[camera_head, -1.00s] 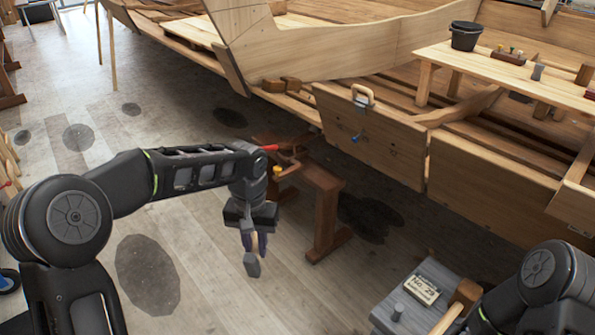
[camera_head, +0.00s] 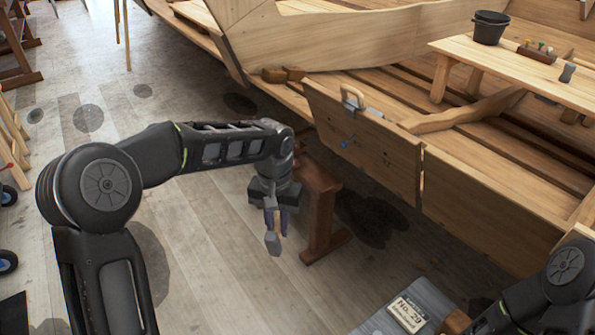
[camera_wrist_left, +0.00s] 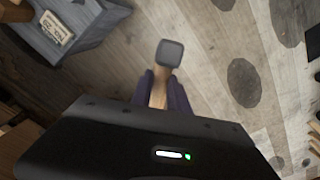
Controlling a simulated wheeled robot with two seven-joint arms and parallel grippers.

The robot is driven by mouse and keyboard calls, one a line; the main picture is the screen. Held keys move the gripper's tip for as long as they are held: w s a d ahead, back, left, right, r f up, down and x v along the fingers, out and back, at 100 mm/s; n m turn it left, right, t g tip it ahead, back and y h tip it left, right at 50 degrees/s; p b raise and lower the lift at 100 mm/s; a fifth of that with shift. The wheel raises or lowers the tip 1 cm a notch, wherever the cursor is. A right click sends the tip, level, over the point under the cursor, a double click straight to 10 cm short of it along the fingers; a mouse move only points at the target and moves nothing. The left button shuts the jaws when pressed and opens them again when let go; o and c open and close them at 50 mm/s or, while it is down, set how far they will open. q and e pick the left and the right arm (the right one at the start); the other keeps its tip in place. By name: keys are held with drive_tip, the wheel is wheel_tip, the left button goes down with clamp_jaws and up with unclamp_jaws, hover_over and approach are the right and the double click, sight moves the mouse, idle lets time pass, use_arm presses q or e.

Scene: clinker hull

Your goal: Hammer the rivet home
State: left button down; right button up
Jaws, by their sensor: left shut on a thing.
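My left gripper (camera_head: 275,211) is shut on a hammer and hangs over the floor in front of the hull. The hammer's grey head (camera_head: 273,243) points down; in the left wrist view the head (camera_wrist_left: 170,53) sits past the fingers, with a short length of pale wooden handle (camera_wrist_left: 158,92) between them. The hull's lower plank (camera_head: 370,150) is right of the gripper, well apart from the hammer. Small dark marks show on the plank; I cannot tell which is the rivet. My right gripper is out of frame.
A wooden trestle (camera_head: 322,215) stands close right of my left gripper. A clamp with a wooden handle (camera_head: 353,97) sits on the plank's top edge. A grey bench with a "No. 29" label (camera_head: 407,312) is at the lower right. A bucket (camera_head: 490,27) stands on a staging board.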

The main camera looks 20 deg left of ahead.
use_arm(q)
drive_tip(key=shift+s+r, duration=0.1)
drive_tip(key=shift+s, duration=0.05)
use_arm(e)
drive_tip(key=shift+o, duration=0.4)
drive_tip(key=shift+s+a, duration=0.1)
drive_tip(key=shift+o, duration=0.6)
use_arm(q)
drive_tip(key=shift+s+d+f, duration=0.1)
drive_tip(key=shift+d+f, duration=0.1)
drive_tip(key=w+d+m+t+h+p, duration=0.2)
drive_tip(key=d+m+t+h+p, duration=0.1)
drive_tip(key=d+m+h, duration=0.75)
drive_tip(key=w+a+r+n+t+h+p, duration=0.1)
drive_tip(key=w+a+r+n+t+h, duration=0.2)
drive_tip(key=w+a+n+t, duration=0.3)
drive_tip(key=w+a+t, duration=0.5)
drive_tip(key=a, duration=0.2)
drive_tip(key=shift+w+a+n+p, duration=0.15)
drive_tip(key=shift+w+n+p, duration=0.15)
drive_tip(key=shift+n+p, duration=0.05)
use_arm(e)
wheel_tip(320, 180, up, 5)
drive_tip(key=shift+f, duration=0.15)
